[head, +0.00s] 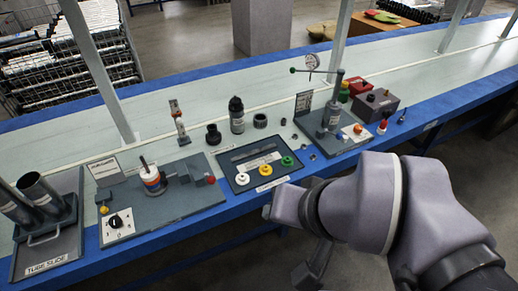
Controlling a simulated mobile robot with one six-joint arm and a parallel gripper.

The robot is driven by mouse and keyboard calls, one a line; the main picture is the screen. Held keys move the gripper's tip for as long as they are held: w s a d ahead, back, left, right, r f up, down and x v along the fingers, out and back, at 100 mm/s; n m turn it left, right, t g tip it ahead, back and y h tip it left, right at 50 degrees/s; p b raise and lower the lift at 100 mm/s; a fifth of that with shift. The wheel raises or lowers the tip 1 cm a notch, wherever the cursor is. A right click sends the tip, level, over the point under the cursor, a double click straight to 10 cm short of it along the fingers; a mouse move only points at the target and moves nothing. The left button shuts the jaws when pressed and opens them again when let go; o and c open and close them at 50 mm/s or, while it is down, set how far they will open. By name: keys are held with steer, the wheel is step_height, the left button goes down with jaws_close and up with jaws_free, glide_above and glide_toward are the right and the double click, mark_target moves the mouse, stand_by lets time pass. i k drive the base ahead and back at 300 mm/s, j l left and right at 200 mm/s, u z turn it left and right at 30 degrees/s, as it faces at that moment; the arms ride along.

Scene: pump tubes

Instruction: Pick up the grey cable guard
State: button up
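I cannot tell for certain which part is the grey cable guard. A grey bar-shaped piece (250,152) lies along the back of the dark tray (238,183) in the middle of the bench. Dark ring-shaped parts, one at the left (213,135) and one at the right (260,121), stand behind that tray. My gripper (308,272) seems to hang at the front of the bench, below my wrist and apart from these parts. Its fingers are too small and dark to read, and nothing is clearly seen in them.
White, yellow and green rings sit in the tray. A fixture with an orange-and-white cylinder (152,178) stands left, and a tube slide with metal tubes (40,192) at far left. A lever press (332,115) and a grey-red box (376,102) stand right. My arm covers the front right.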

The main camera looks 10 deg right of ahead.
mark_target(273, 146)
steer(key=i+j+u, duration=0.1)
steer(key=i+j, duration=0.15)
steer(key=i, duration=0.2)
steer(key=i+j+u, duration=0.15)
steer(key=i, duration=0.25)
steer(key=i+j+u, duration=0.1)
steer(key=i, duration=0.35)
